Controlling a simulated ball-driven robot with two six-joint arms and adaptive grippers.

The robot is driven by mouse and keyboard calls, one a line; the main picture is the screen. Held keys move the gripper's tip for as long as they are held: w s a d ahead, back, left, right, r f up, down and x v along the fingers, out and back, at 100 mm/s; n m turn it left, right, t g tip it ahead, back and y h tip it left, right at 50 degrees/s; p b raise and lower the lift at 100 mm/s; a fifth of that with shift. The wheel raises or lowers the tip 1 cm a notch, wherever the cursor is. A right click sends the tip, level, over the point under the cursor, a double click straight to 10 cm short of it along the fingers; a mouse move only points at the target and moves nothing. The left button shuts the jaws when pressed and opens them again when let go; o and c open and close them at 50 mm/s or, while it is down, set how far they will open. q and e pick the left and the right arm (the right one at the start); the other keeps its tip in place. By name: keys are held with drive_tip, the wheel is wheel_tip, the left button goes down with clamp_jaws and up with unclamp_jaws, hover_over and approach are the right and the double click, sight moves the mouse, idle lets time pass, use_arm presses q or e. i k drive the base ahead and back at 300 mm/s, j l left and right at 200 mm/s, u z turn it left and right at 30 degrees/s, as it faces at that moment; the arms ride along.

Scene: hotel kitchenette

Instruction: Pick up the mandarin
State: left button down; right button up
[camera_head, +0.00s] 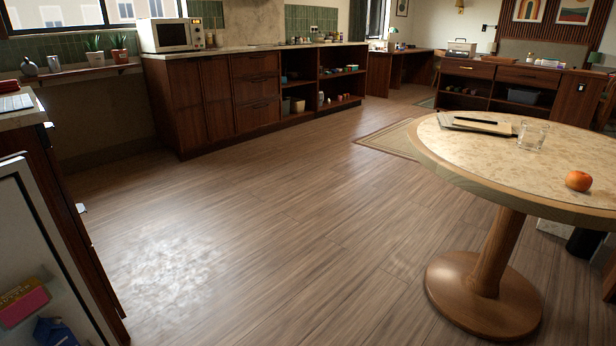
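The mandarin (578,181), small, round and orange, sits on the round table (455,150) at the right of the head view. It rests near the table's right side, with bare tabletop around it. Neither of my grippers shows in this view, so nothing can be seen near the mandarin.
A clear glass (532,134) and a notebook with a dark pen (478,124) share the tabletop. The table stands on a wooden pedestal (486,276). An open white door (38,250) is at the left. Counters (220,95) line the back. The wooden floor (250,230) between is clear.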

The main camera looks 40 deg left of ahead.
sight(578, 181)
drive_tip(key=u, duration=1.7)
drive_tip(key=k+u, duration=0.1)
drive_tip(key=u, duration=0.35)
drive_tip(key=j+u, duration=0.1)
drive_tip(key=u, duration=0.4)
drive_tip(key=k+j+u, duration=0.1)
drive_tip(key=u, duration=0.35)
drive_tip(key=j+u, duration=0.1)
drive_tip(key=u, duration=0.4)
drive_tip(key=k+j+u, duration=0.1)
drive_tip(key=u, duration=0.35)
drive_tip(key=z, duration=3.9)
drive_tip(key=u, duration=0.4)
drive_tip(key=i+l+u, duration=0.1)
drive_tip(key=u, duration=0.35)
drive_tip(key=l+u, duration=0.2)
drive_tip(key=u, duration=0.2)
drive_tip(key=i+l+u, duration=0.2)
drive_tip(key=l+u, duration=0.25)
drive_tip(key=l, duration=0.55)
drive_tip(key=l+u, duration=0.45)
drive_tip(key=l, duration=0.6)
drive_tip(key=i, duration=0.05)
